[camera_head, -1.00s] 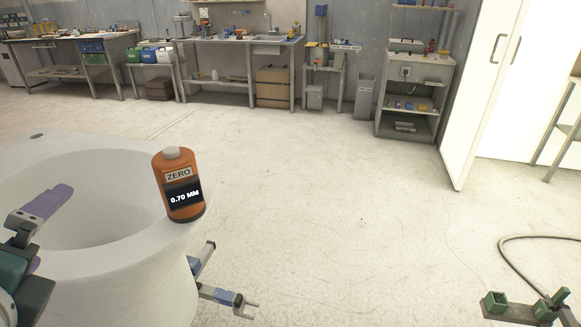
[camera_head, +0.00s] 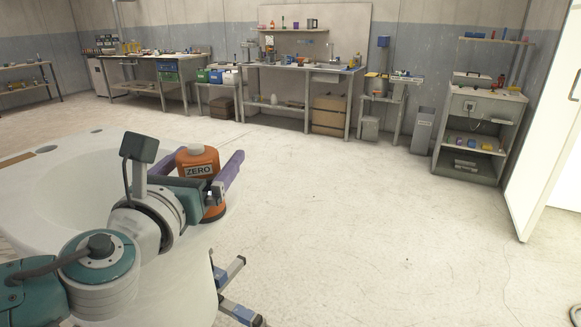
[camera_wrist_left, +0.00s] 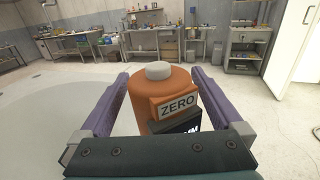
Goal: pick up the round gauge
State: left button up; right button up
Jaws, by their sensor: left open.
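The round gauge (camera_head: 197,158) is an upright orange cylinder with a pale top knob and a ZERO label. It stands on the rim of a large white round basin (camera_head: 60,165). My left gripper (camera_head: 208,168) is open, with its purple fingers reaching along both sides of the gauge. In the left wrist view the gauge (camera_wrist_left: 148,92) sits between the two fingers (camera_wrist_left: 160,78), and a narrow gap shows on the right side. I cannot tell whether the left finger touches it. The gripper's body hides the gauge's lower front and most of its display. My right gripper is out of view.
A metal bracket with blue parts (camera_head: 236,300) sticks out low beside the basin. Open pale floor (camera_head: 370,220) lies to the right. Workbenches (camera_head: 300,70) line the far wall, with a grey cabinet (camera_head: 480,130) and a white door (camera_head: 545,130) at right.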

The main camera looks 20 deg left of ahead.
pick_arm(q)
jog(key=shift+w, duration=0.35)
jog(key=shift+c, duration=0.4)
jog(key=c, duration=1.3)
